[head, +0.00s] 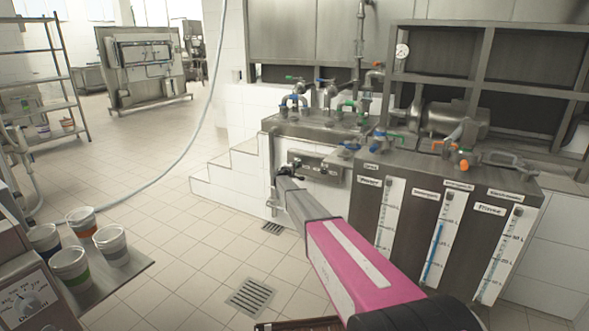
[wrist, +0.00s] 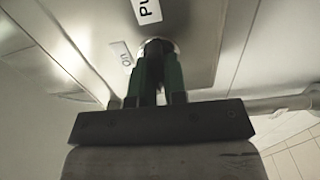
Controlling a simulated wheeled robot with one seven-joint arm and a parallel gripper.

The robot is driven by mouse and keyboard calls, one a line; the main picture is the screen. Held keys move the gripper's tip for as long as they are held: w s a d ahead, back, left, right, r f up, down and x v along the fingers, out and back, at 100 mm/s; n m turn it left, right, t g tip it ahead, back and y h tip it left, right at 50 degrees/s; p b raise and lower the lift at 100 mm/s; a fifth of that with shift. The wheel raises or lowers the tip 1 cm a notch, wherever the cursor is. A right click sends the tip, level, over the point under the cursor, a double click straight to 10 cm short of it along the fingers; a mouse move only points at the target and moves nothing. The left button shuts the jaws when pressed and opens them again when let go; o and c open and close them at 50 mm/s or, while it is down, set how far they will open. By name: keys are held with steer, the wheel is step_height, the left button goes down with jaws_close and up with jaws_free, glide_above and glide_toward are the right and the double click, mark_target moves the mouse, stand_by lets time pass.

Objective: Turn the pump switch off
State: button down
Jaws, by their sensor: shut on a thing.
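The pump switch shows in the wrist view as a round metal knob (wrist: 160,42) on a grey panel (wrist: 205,50). A label reading "PU" (wrist: 147,10) and an "ON" label (wrist: 121,55), both upside down or tilted, are beside it. My gripper (wrist: 158,70) has its dark green fingers shut on the knob. They hide most of it, so its turn angle cannot be told. In the head view my gripper (head: 287,172) is at the left end of the grey switch box (head: 322,168), at the end of my pink arm. The knob is hidden there.
Pipes and coloured valves (head: 300,103) stand above the switch box. Tanks with level gauges (head: 437,240) are to its right. Several cups stand on a metal shelf (head: 132,275) at lower left. A hose (head: 165,165) crosses the open tiled floor.

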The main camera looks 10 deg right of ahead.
stand_by(0.6)
steer(key=c, duration=1.2)
jaws_free()
steer(key=shift+o, duration=0.2)
steer(key=shift+a, duration=0.1)
steer(key=v, duration=1)
steer(key=shift+s+a, duration=0.15)
steer(key=shift+s, duration=0.25)
